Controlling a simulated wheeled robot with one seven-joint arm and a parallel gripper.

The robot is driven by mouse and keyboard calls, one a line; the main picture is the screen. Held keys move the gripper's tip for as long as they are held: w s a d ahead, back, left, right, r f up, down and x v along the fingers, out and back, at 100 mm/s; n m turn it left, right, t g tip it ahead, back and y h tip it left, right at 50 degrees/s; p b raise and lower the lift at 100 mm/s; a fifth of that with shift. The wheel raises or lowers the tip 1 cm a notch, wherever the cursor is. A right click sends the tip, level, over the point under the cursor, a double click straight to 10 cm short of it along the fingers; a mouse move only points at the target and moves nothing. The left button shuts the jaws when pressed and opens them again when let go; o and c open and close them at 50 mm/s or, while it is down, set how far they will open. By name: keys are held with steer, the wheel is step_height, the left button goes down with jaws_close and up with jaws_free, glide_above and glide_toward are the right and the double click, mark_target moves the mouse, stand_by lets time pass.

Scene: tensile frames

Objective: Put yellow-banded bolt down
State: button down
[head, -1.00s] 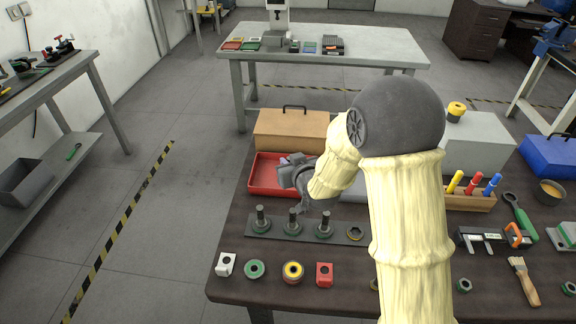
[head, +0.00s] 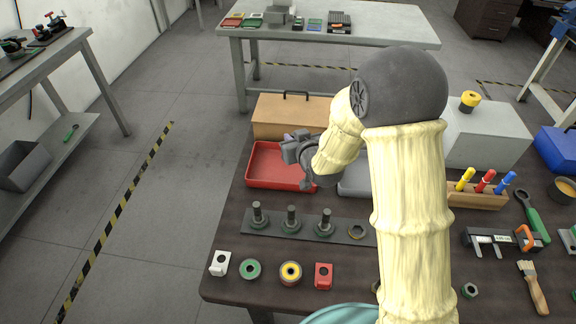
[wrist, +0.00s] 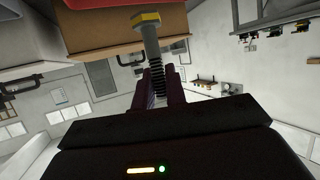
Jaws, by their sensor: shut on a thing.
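The yellow-banded bolt (wrist: 147,40) shows in the wrist view, with a grey shank, dark threads and a yellow band near its head. My gripper (wrist: 160,80) is shut on its threaded part. In the head view my gripper (head: 298,150) is near the right side of the red tray (head: 262,170), and the bolt cannot be made out there.
A brown box (head: 272,118) stands behind the tray, and a grey tray (head: 352,187) lies right of it. A pen holder (head: 478,197) stands right.

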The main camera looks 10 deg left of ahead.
step_height(320, 180, down, 5)
steer(key=shift+f, duration=0.1)
stand_by(0.3)
steer(key=shift+f, duration=2)
steer(key=shift+f, duration=0.2)
steer(key=c, duration=1.4)
jaws_free()
steer(key=shift+c, duration=0.2)
steer(key=shift+r, duration=0.15)
